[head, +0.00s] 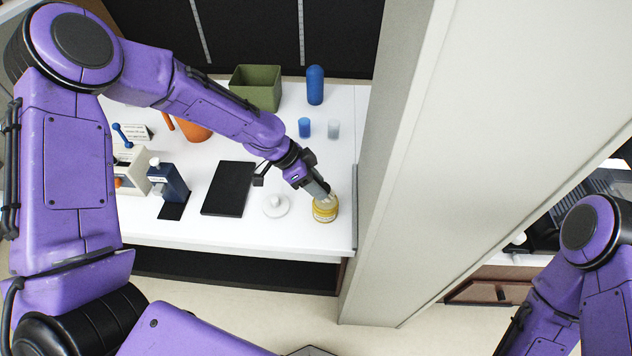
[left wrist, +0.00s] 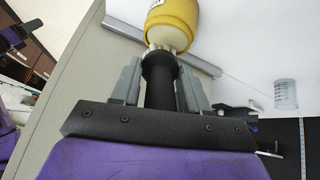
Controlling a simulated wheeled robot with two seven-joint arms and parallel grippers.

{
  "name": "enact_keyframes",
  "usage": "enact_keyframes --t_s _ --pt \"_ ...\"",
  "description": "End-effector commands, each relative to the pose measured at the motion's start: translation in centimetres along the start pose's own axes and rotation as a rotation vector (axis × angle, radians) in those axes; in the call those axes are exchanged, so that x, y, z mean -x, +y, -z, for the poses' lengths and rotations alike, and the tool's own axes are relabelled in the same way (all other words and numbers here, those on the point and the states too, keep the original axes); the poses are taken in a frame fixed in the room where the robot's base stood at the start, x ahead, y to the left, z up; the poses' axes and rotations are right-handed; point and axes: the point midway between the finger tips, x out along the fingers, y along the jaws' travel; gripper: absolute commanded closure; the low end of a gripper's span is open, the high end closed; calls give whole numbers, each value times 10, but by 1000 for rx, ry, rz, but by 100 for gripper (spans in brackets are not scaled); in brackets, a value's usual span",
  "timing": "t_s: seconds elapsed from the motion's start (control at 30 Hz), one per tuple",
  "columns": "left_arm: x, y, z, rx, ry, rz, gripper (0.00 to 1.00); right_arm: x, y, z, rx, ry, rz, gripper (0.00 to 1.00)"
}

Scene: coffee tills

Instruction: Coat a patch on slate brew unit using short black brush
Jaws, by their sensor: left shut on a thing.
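My left gripper (head: 322,191) is shut on the short black brush, whose dark handle (left wrist: 160,75) stands between the grey fingers in the left wrist view. The brush's tip meets the mouth of a yellow-banded jar (head: 325,212), which also shows in the left wrist view (left wrist: 172,22). How deep the tip is in the jar is hidden. The slate brew unit (head: 172,181), a dark blue-grey machine with a white knob, stands left on the counter, well away from the brush. My right arm shows at the lower right, but its gripper is out of the head view.
A round white lid (head: 276,207) lies left of the jar, beside a flat black slab (head: 229,188). A blue cup (head: 304,127), clear cup (head: 333,129), blue bottle (head: 315,85) and green bin (head: 257,88) stand behind. A pale pillar (head: 410,150) borders the counter's right.

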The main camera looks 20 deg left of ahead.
Motion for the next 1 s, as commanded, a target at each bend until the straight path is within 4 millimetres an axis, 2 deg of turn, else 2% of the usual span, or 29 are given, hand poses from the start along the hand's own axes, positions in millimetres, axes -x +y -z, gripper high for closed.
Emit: enact_keyframes --t_s 1.0 --pt "-6 -1 -4 0 -1 0 86 -5 0 -2 0 0 0 57"
